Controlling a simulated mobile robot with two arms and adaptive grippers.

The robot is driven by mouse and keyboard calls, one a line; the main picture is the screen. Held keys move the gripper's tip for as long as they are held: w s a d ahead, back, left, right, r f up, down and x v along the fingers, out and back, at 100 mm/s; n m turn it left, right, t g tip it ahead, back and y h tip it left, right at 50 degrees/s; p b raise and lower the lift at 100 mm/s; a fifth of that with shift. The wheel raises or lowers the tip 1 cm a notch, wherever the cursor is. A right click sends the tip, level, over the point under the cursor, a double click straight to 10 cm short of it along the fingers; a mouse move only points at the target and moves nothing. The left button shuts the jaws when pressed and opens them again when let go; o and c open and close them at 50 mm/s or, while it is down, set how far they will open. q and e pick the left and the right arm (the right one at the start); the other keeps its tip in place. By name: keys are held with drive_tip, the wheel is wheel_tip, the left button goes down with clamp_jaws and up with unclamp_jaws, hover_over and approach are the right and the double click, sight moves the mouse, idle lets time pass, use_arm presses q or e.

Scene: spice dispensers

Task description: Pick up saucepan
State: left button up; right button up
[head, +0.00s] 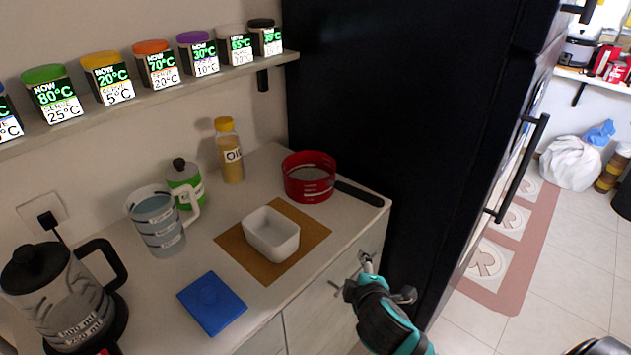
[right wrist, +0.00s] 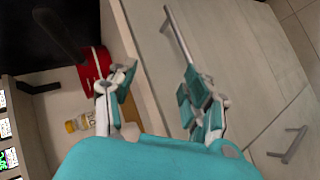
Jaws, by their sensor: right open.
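The red saucepan (head: 308,180) sits upright at the back right of the counter, beside the black fridge. Its black handle (head: 359,193) points right, reaching the counter's right edge. My right gripper (head: 386,280) is open and empty, in front of the counter's right end and apart from the saucepan. In the right wrist view, the open fingers of the gripper (right wrist: 155,85) show with drawer fronts between them. There the red saucepan (right wrist: 94,66) shows beyond the left finger, partly hidden by it. My left gripper is not in view.
A white tub (head: 271,236) stands on a brown mat (head: 312,232), left of the saucepan. An oil bottle (head: 230,158), a measuring jug (head: 157,228), a kettle (head: 62,300) and a blue item (head: 211,303) share the counter. A shelf (head: 200,79) of spice jars hangs above.

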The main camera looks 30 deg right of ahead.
wheel_tip(320, 180, up, 12)
drive_tip(key=w+d+n+t+h, duration=0.1)
drive_tip(key=w+n+t, duration=0.1)
drive_tip(key=n+t, duration=0.1)
drive_tip(key=p, duration=0.1)
approach(353, 193)
drive_tip(key=shift+m, duration=0.3)
drive_tip(key=x, duration=0.5)
drive_tip(key=shift+w+f, duration=0.1)
drive_tip(key=shift+f, duration=0.1)
drive_tip(key=p+x, duration=0.1)
drive_tip(key=x, duration=0.5)
drive_tip(key=shift+w+f, duration=0.1)
drive_tip(key=shift+w, duration=0.05)
clamp_jaws()
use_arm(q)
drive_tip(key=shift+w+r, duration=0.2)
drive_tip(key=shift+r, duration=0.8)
use_arm(e)
drive_tip(key=shift+d, duration=0.1)
